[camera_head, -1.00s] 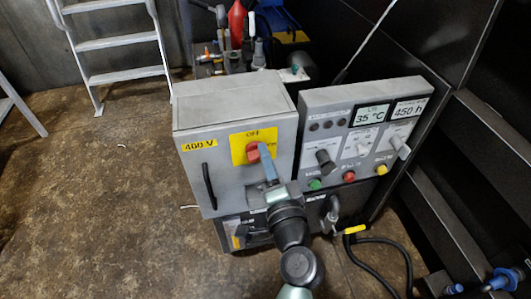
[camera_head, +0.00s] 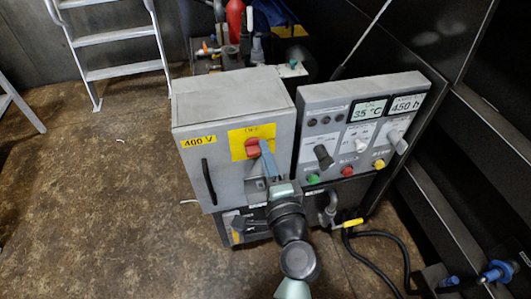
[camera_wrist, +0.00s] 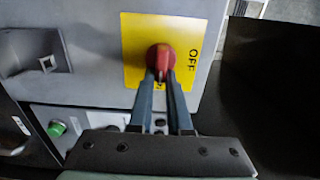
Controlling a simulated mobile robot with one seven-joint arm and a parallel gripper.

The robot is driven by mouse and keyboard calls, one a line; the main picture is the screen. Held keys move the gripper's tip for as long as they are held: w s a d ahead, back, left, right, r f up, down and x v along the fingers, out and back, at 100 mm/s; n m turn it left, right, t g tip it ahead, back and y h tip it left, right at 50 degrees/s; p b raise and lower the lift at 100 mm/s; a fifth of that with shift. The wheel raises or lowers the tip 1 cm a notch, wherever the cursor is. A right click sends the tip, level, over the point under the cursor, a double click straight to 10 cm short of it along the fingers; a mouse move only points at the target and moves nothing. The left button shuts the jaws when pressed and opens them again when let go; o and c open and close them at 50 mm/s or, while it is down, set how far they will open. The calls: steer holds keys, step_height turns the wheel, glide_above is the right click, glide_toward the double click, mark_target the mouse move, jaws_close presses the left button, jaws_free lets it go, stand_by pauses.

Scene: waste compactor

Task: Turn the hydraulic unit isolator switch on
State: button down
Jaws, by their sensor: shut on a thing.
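The isolator switch is a red rotary knob (camera_head: 252,147) on a yellow plate (camera_head: 238,150), on the front of a grey box marked 400 V. OFF is printed at the plate's top. In the wrist view the red knob (camera_wrist: 161,58) has its grip lying crosswise to the panel's upright, not pointing at the OFF word (camera_wrist: 193,62). My gripper (camera_head: 264,155) reaches it from the front. In the wrist view its two fingers (camera_wrist: 163,80) are closed on the knob's grip, one on each side.
A control panel (camera_head: 358,130) with knobs, buttons and displays stands close on the right. The box has a black handle (camera_head: 208,181). A yellow-handled valve (camera_head: 350,224) and black hose lie below right. A ladder (camera_head: 118,45) stands back left; the left floor is clear.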

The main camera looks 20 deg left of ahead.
steer(key=c, duration=0.9)
jaws_free()
steer(key=shift+o, duration=0.2)
steer(key=v, duration=1.3)
